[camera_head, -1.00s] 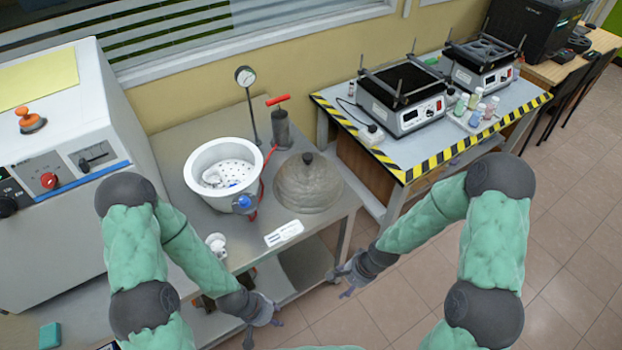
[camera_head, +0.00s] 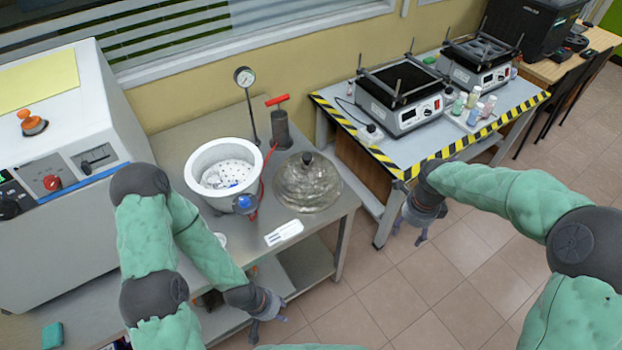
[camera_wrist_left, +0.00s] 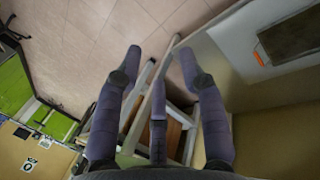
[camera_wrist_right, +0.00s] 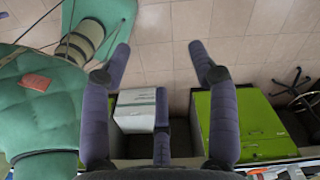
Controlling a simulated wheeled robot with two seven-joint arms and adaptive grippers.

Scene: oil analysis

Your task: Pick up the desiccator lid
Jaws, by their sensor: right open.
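The desiccator lid (camera_head: 308,184) is a clear glass dome with a dark knob on top. It rests on the metal table (camera_head: 345,198), right of the white desiccator bowl (camera_head: 224,173), which holds a perforated plate. My left gripper (camera_head: 268,328) hangs in front of the table's front edge, below and left of the lid, its fingers apart and empty in the left wrist view (camera_wrist_left: 158,55). My right gripper (camera_head: 408,238) is right of the lid, past the table's right end and in front of the striped table. Its fingers are apart and empty in the right wrist view (camera_wrist_right: 158,50).
A pressure gauge on a stand (camera_head: 246,90) and a red-handled pump (camera_head: 280,125) stand behind the lid. A white label card (camera_head: 284,232) lies in front of it. The striped table (camera_head: 440,150) carries two hot-plate devices and several small bottles. A large grey machine (camera_head: 60,190) stands left.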

